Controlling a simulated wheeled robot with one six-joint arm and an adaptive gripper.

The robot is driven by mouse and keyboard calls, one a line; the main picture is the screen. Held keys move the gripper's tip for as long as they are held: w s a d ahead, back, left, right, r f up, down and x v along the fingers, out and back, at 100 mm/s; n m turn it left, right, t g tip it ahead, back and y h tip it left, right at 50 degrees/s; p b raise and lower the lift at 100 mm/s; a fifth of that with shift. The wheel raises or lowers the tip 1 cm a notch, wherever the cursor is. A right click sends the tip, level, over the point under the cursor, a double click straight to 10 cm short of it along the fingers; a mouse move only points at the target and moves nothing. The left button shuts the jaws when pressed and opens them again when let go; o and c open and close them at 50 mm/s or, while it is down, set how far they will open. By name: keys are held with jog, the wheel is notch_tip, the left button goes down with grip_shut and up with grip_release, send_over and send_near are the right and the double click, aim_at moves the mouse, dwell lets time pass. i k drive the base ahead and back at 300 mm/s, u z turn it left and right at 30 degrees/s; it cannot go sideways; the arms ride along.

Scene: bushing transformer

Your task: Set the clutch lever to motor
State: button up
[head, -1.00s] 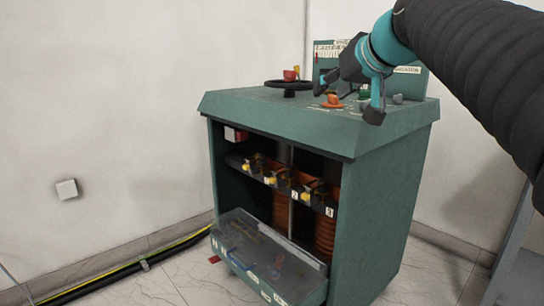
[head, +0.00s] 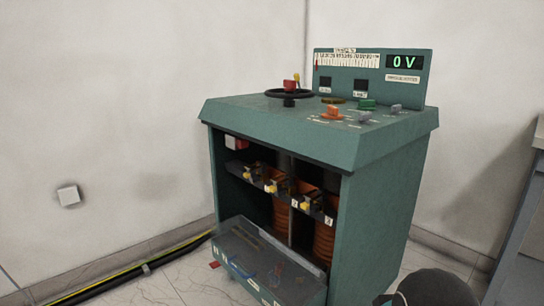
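The green transformer cabinet (head: 250,125) stands in the room's corner. On its sloping top are an orange knob or lever (head: 331,112), a green one (head: 367,105), and small grey ones (head: 396,108) at the right. A black handwheel (head: 290,93) with a red knob (head: 291,85) sits at the back left of the top. The labels are too small to read, so I cannot tell which control is the clutch lever or how it is set. My gripper is out of view; only a dark rounded part of my arm shows at the bottom right.
The upright panel (head: 345,66) shows 0 V on its display (head: 405,62). An open drawer-like tray (head: 235,255) juts out low at the cabinet's front. A black cable (head: 125,275) runs along the left wall. A grey table (head: 525,230) stands at the right edge.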

aim_at(297, 76)
jog(key=u, duration=0.05)
jog(key=k, duration=0.65)
jog(key=z, duration=0.6)
jog(key=i, duration=0.7)
jog(key=z, duration=0.8)
jog(key=i, duration=1)
jog(key=u, duration=0.65)
jog(key=i, duration=0.6)
jog(key=u, duration=0.35)
